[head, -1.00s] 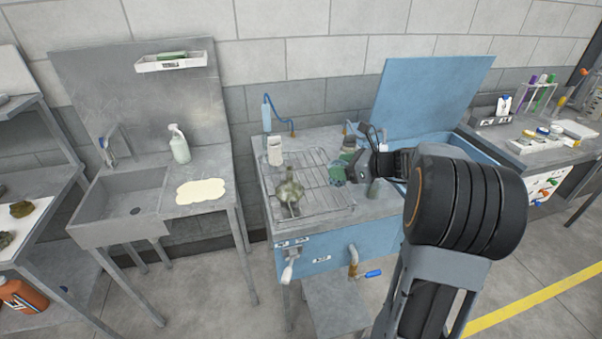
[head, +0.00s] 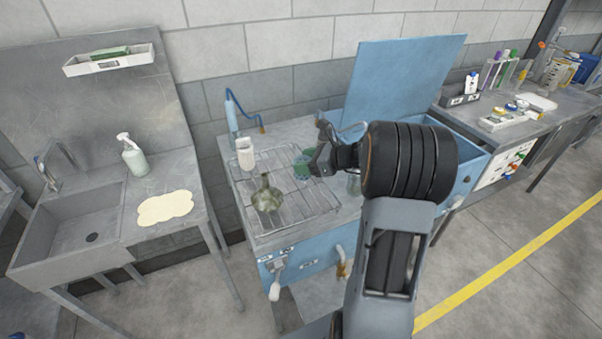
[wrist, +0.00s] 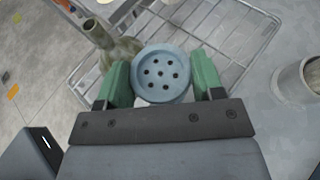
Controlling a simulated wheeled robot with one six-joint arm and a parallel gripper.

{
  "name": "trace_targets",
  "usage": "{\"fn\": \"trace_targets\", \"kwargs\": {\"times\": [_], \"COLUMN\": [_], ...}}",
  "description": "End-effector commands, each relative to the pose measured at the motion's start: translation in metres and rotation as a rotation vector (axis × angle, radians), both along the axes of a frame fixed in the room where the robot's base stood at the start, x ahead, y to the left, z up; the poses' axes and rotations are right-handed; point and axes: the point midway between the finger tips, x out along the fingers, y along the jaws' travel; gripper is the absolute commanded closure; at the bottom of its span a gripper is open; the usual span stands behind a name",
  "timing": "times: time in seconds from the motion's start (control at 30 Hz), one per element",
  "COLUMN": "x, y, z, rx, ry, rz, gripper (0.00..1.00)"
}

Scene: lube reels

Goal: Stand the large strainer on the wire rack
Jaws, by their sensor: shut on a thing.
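The large strainer (wrist: 161,74) is a round, light blue-grey piece with several dark holes in its face. My gripper (wrist: 163,88) is shut on it, with one green finger on each side. In the head view my gripper (head: 304,168) is over the back right part of the wire rack (head: 310,209), and the strainer is mostly hidden there by the fingers. The rack (wrist: 235,78) shows beyond and beside the strainer in the wrist view. I cannot tell whether the strainer touches the rack.
A murky green necked vessel (head: 267,194) stands on the rack, left of my gripper; its neck (wrist: 97,33) shows close by in the wrist view. A white container (head: 245,153) is at the rack's back left. A raised blue lid (head: 405,85) stands behind my arm.

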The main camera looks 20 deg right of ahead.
Motion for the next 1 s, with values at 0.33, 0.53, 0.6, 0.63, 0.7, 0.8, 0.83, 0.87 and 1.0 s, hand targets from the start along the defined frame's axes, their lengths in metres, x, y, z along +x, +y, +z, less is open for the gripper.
{"fn": "trace_targets", "kwargs": {"times": [0.33, 0.53, 0.6, 0.63, 0.7, 0.8, 0.83, 0.87, 1.0], "x": [0.0, 0.001, 0.0, 0.001, 0.001, 0.001, 0.0, 0.0, 0.0], "y": [0.001, 0.002, 0.001, 0.002, 0.002, 0.002, 0.001, 0.001, 0.001], "z": [-0.034, -0.045, -0.045, -0.045, -0.045, -0.046, -0.047, -0.048, -0.049], "rx": [0.002, -0.001, -0.001, -0.001, -0.001, -0.001, -0.001, -0.001, -0.001], "ry": [0.002, -0.002, -0.002, -0.003, -0.002, -0.002, -0.002, -0.002, -0.001], "rz": [0.003, 0.003, 0.003, 0.003, 0.003, 0.003, 0.003, 0.003, 0.004], "gripper": [0.68, 0.68, 0.68, 0.68, 0.68, 0.68, 0.68, 0.68, 0.3]}}
